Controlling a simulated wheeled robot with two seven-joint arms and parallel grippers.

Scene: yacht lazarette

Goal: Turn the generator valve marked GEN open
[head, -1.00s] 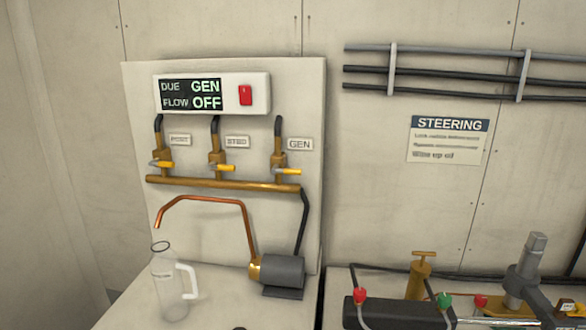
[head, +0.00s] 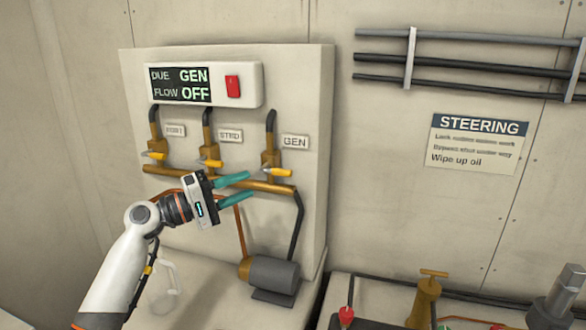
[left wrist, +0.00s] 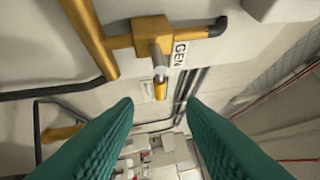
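The GEN valve (head: 269,158) is the rightmost of three brass valves on the panel, beside its GEN label (head: 296,142). Its yellow-tipped handle (head: 282,172) points right, across the vertical pipe. In the left wrist view the handle (left wrist: 160,88) stands ahead, between the fingertips in the picture, with the GEN label (left wrist: 180,54) next to it. My left gripper (head: 249,185) is open and empty, its teal fingers pointing at the handle from the lower left, apart from it. The display (head: 181,85) reads DUE GEN, FLOW OFF. My right gripper is not in view.
Two similar valves, the left one (head: 156,150) and the STBD one (head: 209,156), sit left of GEN. A brass manifold (head: 165,171) runs below. A pump (head: 272,273) and a clear jug (head: 163,288), partly behind my arm, stand underneath. A red switch (head: 233,87) is above.

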